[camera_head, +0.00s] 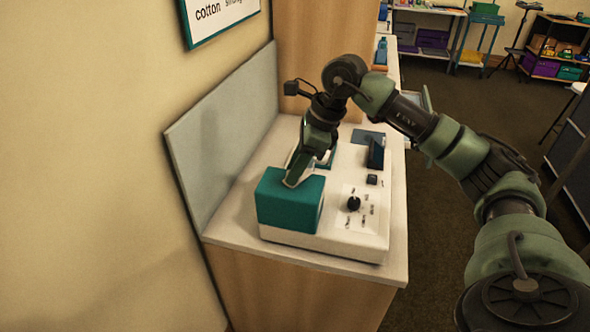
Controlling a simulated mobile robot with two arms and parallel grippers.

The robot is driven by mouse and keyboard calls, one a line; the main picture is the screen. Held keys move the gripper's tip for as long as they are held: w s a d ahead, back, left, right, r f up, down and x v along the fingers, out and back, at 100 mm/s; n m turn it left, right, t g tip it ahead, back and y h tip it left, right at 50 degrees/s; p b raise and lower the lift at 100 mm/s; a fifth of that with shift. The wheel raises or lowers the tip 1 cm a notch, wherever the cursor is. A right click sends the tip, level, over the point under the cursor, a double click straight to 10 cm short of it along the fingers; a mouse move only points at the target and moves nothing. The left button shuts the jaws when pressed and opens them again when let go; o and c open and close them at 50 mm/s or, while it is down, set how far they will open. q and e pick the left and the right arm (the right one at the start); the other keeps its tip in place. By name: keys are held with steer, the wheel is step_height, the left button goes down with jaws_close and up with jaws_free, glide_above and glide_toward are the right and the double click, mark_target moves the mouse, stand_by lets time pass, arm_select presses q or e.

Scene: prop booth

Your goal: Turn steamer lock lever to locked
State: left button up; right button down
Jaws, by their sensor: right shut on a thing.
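The steamer is a low unit with a white base (335,240) and a teal block (283,205) at its front left, standing on a white countertop. My right gripper (298,178) points down at the back edge of the teal block. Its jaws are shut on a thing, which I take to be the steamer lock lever. The fingers hide the lever, so I cannot tell its angle or any locked mark. My left gripper is not in view.
The white base carries a black dial (353,203), a small dark button (372,180) and an upright dark teal part (376,152). A grey panel (225,140) stands along the counter's left side. The countertop's front edge (300,261) is clear. Shelves stand far back right.

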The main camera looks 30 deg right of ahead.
mark_target(306, 174)
steer(key=n+g, duration=0.1)
steer(key=n, duration=0.2)
steer(key=n+g, duration=0.1)
steer(key=n, duration=0.2)
steer(key=shift+w+r+y, duration=0.1)
steer(key=shift+w+y, duration=0.1)
steer(key=shift+y, duration=0.2)
stand_by(0.3)
steer(key=c, duration=1.2)
jaws_free()
steer(key=shift+d, duration=0.1)
steer(key=v, duration=0.7)
steer(key=shift+w+d+r, duration=0.1)
steer(key=shift+w+r, duration=0.05)
steer(key=shift+r, duration=0.2)
